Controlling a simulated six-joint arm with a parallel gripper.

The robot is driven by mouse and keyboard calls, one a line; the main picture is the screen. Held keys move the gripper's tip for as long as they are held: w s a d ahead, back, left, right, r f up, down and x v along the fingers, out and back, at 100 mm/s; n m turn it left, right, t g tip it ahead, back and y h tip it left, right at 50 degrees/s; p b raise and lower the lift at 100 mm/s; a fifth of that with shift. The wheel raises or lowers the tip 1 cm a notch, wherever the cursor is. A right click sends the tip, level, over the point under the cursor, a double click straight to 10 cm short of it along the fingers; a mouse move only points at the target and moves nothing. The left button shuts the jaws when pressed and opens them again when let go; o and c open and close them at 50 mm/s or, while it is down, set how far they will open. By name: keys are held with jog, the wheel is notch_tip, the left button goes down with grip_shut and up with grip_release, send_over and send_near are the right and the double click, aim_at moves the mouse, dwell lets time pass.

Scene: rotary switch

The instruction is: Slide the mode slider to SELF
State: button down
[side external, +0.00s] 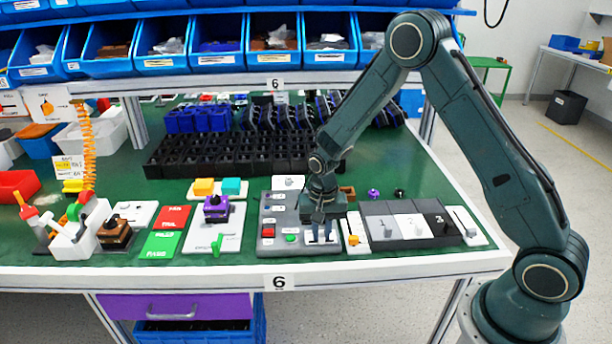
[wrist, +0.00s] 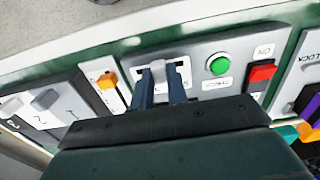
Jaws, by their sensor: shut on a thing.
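The mode slider has a small light-grey knob (wrist: 157,66) on a white plate (wrist: 184,70), seen in the wrist view. The plate sits on a grey control panel (wrist: 205,47), which also shows in the side external view (side external: 268,220). My gripper (wrist: 159,72) points down at the plate, its two dark blue fingers on either side of the knob and shut on it. In the side external view my gripper (side external: 322,236) is low over the panel's front right part, partly hiding the slider. The plate's lettering is too small to read.
Black bins (side external: 240,152) stand behind. The table's front edge (side external: 400,264) is close.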

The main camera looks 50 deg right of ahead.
aim_at(312, 242)
jog(key=shift+w+a, duration=0.9)
jog(key=c, duration=1.4)
grip_release()
jog(key=shift+o, duration=0.2)
jog(key=shift+r, duration=0.1)
notch_tip(312, 242, up, 14)
jog(key=shift+f, duration=0.2)
